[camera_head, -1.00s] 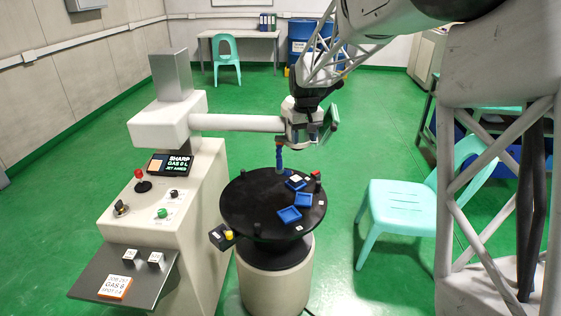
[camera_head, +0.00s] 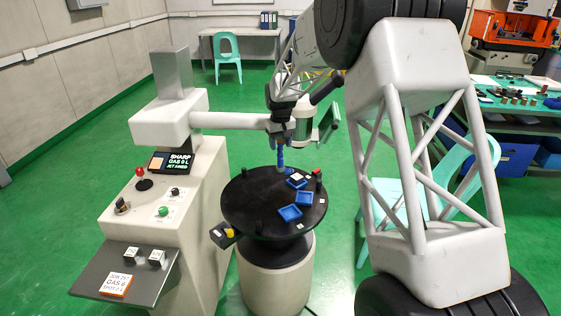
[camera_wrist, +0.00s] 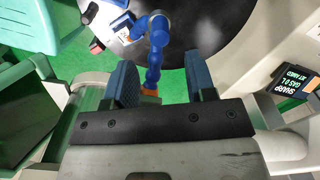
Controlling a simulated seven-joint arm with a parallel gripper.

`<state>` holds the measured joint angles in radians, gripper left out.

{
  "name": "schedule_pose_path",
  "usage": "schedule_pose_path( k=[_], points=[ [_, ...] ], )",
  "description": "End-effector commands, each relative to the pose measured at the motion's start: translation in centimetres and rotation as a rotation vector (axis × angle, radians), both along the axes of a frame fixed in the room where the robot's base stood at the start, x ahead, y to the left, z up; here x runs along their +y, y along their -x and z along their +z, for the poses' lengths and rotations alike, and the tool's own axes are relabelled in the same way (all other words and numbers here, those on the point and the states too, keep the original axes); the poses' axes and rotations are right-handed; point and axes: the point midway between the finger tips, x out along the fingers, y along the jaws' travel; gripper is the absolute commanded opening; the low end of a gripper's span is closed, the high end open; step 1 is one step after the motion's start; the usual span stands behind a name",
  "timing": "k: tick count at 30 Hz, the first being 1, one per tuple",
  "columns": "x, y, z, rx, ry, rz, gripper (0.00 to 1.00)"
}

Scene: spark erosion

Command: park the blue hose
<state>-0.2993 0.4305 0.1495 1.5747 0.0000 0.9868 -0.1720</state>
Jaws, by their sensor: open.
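The blue hose (camera_head: 280,156), a segmented flexible line, hangs at the machine's head above the round black table (camera_head: 240,215). In the wrist view the blue hose (camera_wrist: 155,55) runs down the picture to an orange tip. My gripper (camera_wrist: 162,78) is open, with one blue-grey finger on each side of the hose in the picture. The hose appears nearer the left finger; I cannot tell whether they touch. In the head view my wrist is beside the machine's head, and the fingers are hard to make out.
Blue trays (camera_head: 290,213) and small dark posts stand on the round table. The grey machine arm (camera_head: 232,121) spans from the control cabinet (camera_head: 160,205) to the head. A turquoise chair (camera_head: 385,200) stands at right, partly behind my arm. Green floor is open behind.

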Motion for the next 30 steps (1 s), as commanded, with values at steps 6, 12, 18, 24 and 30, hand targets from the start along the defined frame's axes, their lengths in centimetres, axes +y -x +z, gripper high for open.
schedule_pose_path(
  k=[6, 12, 18, 24, 30],
  points=[
    [0.0, 0.0, -0.1, 0.0, 0.0, 0.0, 0.51],
    [0.0, 0.0, -1.1, 0.001, 0.0, 0.0, 0.51],
    [0.0, 0.1, -3.2, 0.002, 0.001, 0.0, 0.51],
    [0.0, 0.0, -5.6, 0.002, 0.001, 0.0, 0.51],
    [0.0, 0.0, -7.2, 0.001, 0.0, -0.001, 0.51]
  ],
)
